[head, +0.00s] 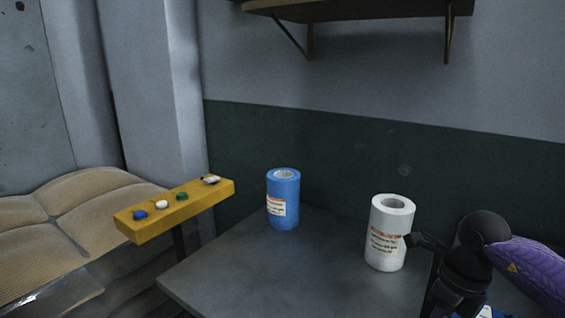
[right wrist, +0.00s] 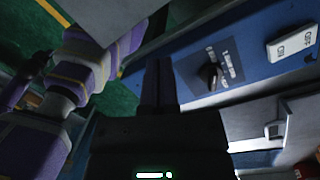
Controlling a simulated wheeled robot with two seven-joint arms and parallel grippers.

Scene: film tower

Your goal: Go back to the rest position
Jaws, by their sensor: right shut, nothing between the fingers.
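My right gripper (right wrist: 161,64) shows in the right wrist view, its two dark fingers together and empty. They point toward a blue panel (right wrist: 258,52) with a dark rotary knob (right wrist: 209,75) on a grey plate. The fingers appear just left of the knob; I cannot tell whether they touch anything. In the head view, my black and purple right arm is at the lower right. A dark part of it overlaps the edge of a white labelled roll (head: 388,222); contact is unclear. My left gripper is in neither view.
A blue labelled roll (head: 283,205) stands upright with the white roll on a grey table (head: 290,275). A yellow bar with several buttons (head: 150,229) is at left, near tan sacks (head: 50,225). A shelf (head: 360,8) hangs above. A white labelled switch (right wrist: 291,44) is on the blue panel.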

